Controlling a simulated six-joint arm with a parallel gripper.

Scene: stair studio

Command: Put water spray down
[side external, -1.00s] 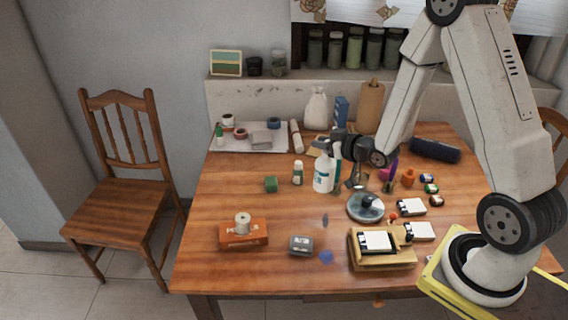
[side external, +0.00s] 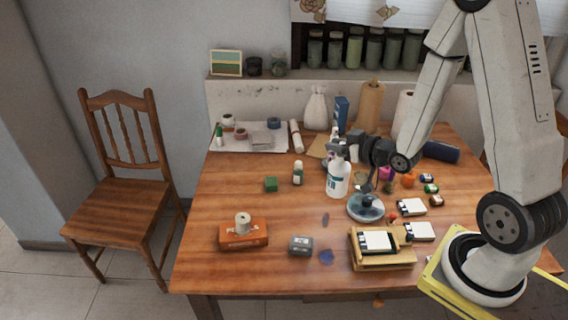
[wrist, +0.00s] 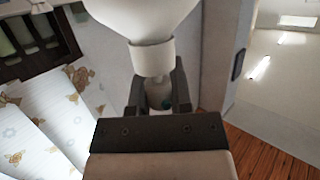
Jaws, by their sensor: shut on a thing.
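The water spray is a white bottle (side external: 338,182) with a label, upright over the middle of the table, just left of a round dish. My gripper (side external: 345,146) is shut on its spray head from behind and the right. I cannot tell whether the bottle's base touches the table. In the wrist view the bottle's white body (wrist: 143,14) and collar (wrist: 152,57) fill the top middle. The dark gripper fingers (wrist: 159,95) sit on both sides of the head, which is partly hidden.
The round dish (side external: 358,213) stands close to the bottle's right. A wooden box (side external: 385,262) and a grey box (side external: 301,246) are nearer the front. Bare wood (side external: 285,209) lies front left of the bottle.

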